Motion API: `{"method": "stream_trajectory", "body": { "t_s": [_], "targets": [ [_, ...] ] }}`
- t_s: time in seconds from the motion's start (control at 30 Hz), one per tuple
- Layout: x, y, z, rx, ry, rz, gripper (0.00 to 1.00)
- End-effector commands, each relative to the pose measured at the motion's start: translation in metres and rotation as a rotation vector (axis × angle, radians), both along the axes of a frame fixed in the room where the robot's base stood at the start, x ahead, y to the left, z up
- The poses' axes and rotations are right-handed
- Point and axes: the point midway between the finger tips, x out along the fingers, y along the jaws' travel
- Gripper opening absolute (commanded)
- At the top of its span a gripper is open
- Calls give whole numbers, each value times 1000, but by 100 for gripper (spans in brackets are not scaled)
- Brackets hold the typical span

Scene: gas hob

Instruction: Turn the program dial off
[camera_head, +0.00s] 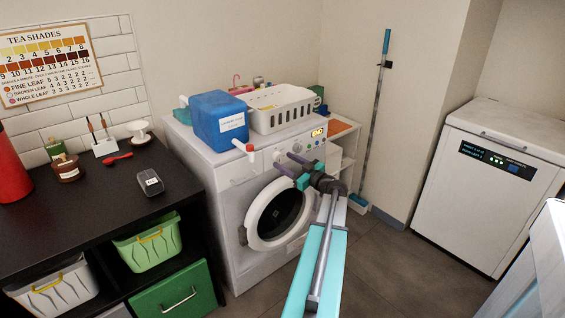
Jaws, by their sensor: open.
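The white washing machine (225,185) stands in the middle with its round door shut. Its upper front panel carries a lit display (318,133) reading "END" and small round knobs, one of them a grey dial (297,148). Another knob (277,155) sits just left of it. I cannot tell which is the program dial, nor read its setting. My gripper (283,162) is open, its two purple-grey fingers pointing at the panel just below these knobs. I cannot tell whether a finger touches the panel. My teal arm comes up from the bottom and hides part of the machine's right front.
A blue canister (219,118) with a red-capped spout overhanging the front edge and a white basket (281,108) stand on the machine. A black counter (95,200) is at left. A white shelf (340,140) and a broom (375,115) are at right. The floor beyond is clear.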

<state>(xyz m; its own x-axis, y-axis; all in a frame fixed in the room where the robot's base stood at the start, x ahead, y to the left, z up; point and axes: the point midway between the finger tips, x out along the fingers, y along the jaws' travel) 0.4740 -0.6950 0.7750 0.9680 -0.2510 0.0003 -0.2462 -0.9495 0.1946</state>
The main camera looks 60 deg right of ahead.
Motion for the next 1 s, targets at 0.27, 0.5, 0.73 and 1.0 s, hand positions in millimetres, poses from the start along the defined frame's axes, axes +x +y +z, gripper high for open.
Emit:
{"method": "stream_trajectory", "body": {
  "t_s": [0.27, 0.5, 0.73, 1.0],
  "targets": [
    [19, -6, 0, 0, 0, 0, 50],
    [20, -6, 0, 0, 0, -1, 50],
    [19, -6, 0, 0, 1, -1, 23],
    [20, -3, 0, -4, 3, 3, 9]
  ]
}}
